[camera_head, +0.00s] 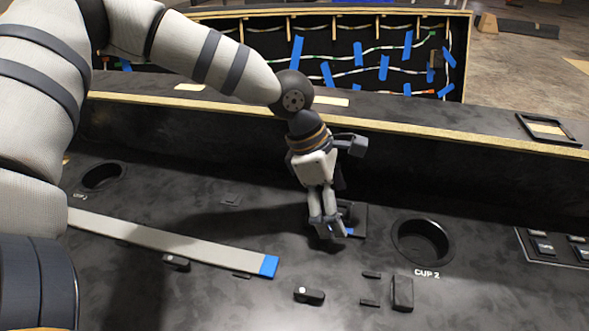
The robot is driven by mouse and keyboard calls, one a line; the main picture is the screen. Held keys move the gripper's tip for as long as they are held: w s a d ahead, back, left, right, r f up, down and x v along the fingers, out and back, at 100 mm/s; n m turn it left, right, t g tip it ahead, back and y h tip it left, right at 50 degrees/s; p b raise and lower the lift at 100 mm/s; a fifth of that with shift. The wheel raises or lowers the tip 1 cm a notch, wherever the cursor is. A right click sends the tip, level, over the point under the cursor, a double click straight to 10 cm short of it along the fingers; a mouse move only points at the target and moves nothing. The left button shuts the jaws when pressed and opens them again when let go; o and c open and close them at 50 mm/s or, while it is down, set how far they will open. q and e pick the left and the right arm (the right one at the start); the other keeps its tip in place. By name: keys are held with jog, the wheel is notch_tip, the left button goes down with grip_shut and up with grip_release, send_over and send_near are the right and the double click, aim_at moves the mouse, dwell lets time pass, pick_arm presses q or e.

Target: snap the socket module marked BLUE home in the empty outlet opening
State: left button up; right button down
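My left gripper (328,232) reaches down from above to a dark square outlet frame (361,214) left of the cup holder marked CUP 2. Its fingertips are at the frame's left and front side. A small blue patch (349,232) shows right beside the fingertips; it may be the BLUE module, but no marking is readable. The fingers hide most of the opening, so I cannot tell whether the blue part is held, or how far it sits in the frame. The finger gap is too small to judge. My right gripper is not in view.
A cup holder (422,241) lies right of the gripper, another (102,177) at far left. A pale strip (170,240) with a blue end crosses the left. Dark blocks (309,295) (402,293) lie in front. A button panel (545,247) is at right. A raised ledge (430,130) runs behind.

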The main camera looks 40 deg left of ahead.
pick_arm(q)
jog(key=v, duration=0.4)
jog(key=shift+s+a+r, duration=0.1)
jog(key=shift+a+r, duration=0.15)
jog(key=s+a, duration=0.1)
jog(key=a, duration=0.2)
jog(key=s+a, duration=0.2)
jog(key=a, duration=0.1)
jog(key=s+a, duration=0.1)
jog(key=a, duration=0.2)
jog(key=shift+s+a+f, duration=0.2)
jog(key=shift+s+a, duration=0.1)
jog(key=shift+s, duration=0.05)
jog(key=shift+s+a, duration=0.2)
jog(key=shift+a, duration=0.2)
